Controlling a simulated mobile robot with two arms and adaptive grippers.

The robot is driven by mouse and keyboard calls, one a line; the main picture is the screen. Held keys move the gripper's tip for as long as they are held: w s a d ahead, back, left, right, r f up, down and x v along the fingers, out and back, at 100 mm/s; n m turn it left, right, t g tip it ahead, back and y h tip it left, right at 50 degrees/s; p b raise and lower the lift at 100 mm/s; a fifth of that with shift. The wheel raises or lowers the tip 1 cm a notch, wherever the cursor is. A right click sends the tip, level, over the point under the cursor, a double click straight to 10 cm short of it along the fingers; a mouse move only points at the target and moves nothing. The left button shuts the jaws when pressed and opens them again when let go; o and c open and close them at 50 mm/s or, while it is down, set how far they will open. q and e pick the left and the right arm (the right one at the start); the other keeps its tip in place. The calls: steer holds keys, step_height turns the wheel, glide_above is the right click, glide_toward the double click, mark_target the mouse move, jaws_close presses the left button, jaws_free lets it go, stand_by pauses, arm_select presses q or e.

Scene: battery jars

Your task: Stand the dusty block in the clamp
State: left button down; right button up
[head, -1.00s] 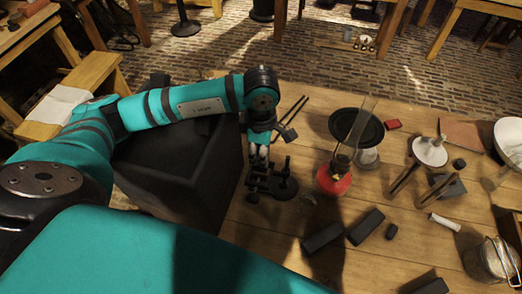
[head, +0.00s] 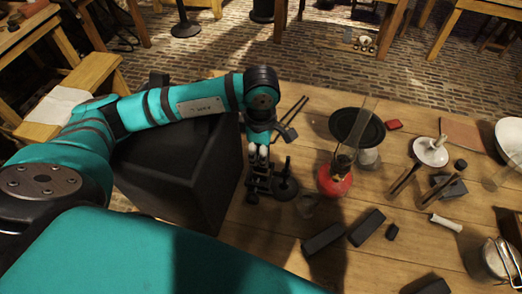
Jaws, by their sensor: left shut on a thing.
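My left gripper (head: 259,160) points down at the table's left part, over a small dark clamp (head: 258,187) with a round knob or base beside it. It is shut on a small dark piece, which seems to be the dusty block but is mostly hidden by the fingers and the clamp. I cannot tell whether the piece touches the clamp. My right gripper is not in view.
A large black box (head: 185,180) stands left of the clamp. A red lamp (head: 335,182) with a glass chimney stands close on the right. Dark blocks (head: 323,239) lie at the front. Tongs (head: 291,115) lie behind. Dishes and rods crowd the right side.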

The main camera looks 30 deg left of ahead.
arm_select(q)
steer(key=shift+f, duration=0.15)
steer(key=c, duration=0.9)
jaws_free()
steer(key=shift+d, duration=0.15)
